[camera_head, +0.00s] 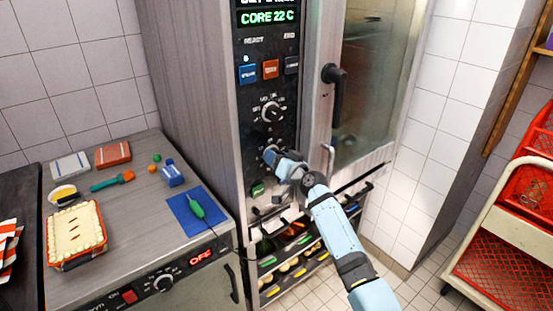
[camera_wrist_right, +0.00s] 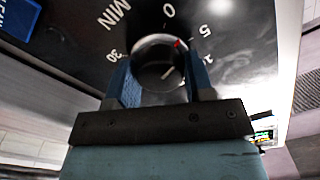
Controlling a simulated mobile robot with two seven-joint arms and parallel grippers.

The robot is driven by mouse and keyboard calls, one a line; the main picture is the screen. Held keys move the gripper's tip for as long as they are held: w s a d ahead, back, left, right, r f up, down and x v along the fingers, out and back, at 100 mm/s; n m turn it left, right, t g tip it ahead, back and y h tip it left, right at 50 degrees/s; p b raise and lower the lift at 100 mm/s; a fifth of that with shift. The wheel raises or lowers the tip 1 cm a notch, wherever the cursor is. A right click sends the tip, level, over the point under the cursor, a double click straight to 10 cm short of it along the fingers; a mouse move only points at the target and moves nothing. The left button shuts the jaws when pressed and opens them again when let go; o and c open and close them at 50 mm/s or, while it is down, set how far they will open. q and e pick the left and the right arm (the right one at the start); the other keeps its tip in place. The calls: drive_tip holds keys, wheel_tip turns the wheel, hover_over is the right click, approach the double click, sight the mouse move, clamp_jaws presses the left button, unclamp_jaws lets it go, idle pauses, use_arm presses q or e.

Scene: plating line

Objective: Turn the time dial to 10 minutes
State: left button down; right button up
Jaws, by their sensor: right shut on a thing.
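In the head view the gripper mostly hides the dial. My left gripper is out of view.
Another dial (camera_head: 270,111) sits above, below several coloured buttons and a green display reading CORE 22 C. The oven door handle (camera_head: 334,88) is to the right. A counter with a pie (camera_head: 76,230) and a blue mat (camera_head: 183,208) is at left; a cart (camera_head: 508,222) is at right.

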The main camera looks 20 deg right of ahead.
drive_tip(key=shift+m+p, duration=1.15)
drive_tip(key=shift+m, duration=4.85)
drive_tip(key=o, duration=0.9)
drive_tip(key=shift+o, duration=0.2)
drive_tip(key=shift+s, duration=0.1)
